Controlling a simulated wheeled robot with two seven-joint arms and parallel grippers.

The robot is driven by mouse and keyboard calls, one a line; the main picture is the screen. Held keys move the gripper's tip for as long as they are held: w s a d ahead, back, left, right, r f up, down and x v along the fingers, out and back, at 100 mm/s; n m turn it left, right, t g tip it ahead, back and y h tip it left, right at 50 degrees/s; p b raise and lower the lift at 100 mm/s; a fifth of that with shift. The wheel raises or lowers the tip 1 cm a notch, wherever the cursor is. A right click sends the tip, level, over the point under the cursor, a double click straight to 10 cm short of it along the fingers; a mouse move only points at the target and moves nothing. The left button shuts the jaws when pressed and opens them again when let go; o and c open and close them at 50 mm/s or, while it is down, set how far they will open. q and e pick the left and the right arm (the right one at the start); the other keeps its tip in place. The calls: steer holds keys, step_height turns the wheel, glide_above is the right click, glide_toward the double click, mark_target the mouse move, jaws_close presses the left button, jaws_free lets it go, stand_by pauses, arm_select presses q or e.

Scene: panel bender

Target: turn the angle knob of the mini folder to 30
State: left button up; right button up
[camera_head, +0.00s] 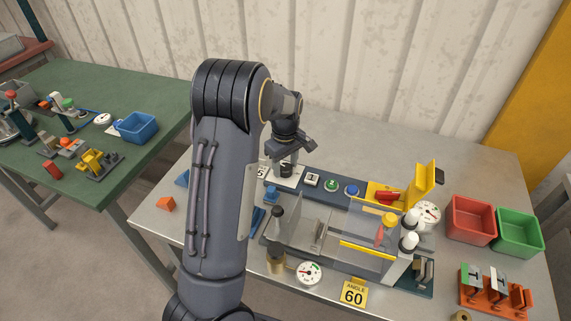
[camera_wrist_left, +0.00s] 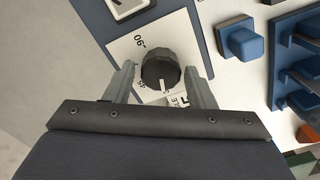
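The mini folder (camera_head: 305,245) stands on the grey table, with a clear guard and a yellow bar. Its dark round angle knob (camera_wrist_left: 161,70) sits on a white scale plate (camera_wrist_left: 125,48) marked 90 and 45; other marks are partly hidden. The knob's white pointer points toward the bottom of the wrist view, just right of the 45 mark. My left gripper (camera_wrist_left: 158,82) is open, with one finger on each side of the knob and visible gaps. In the head view the left gripper (camera_head: 287,158) is over the knob (camera_head: 286,170). My right gripper is out of view.
A yellow sign (camera_head: 353,293) reads ANGLE 60. Green (camera_head: 331,184) and blue (camera_head: 352,190) buttons lie right of the knob. Red (camera_head: 471,219) and green (camera_head: 519,232) bins stand at the right. A blue block (camera_wrist_left: 238,38) is close to the right finger.

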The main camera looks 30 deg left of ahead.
mark_target(285, 167)
arm_select(q)
steer(key=shift+o, duration=0.7)
steer(key=shift+r, duration=3.9)
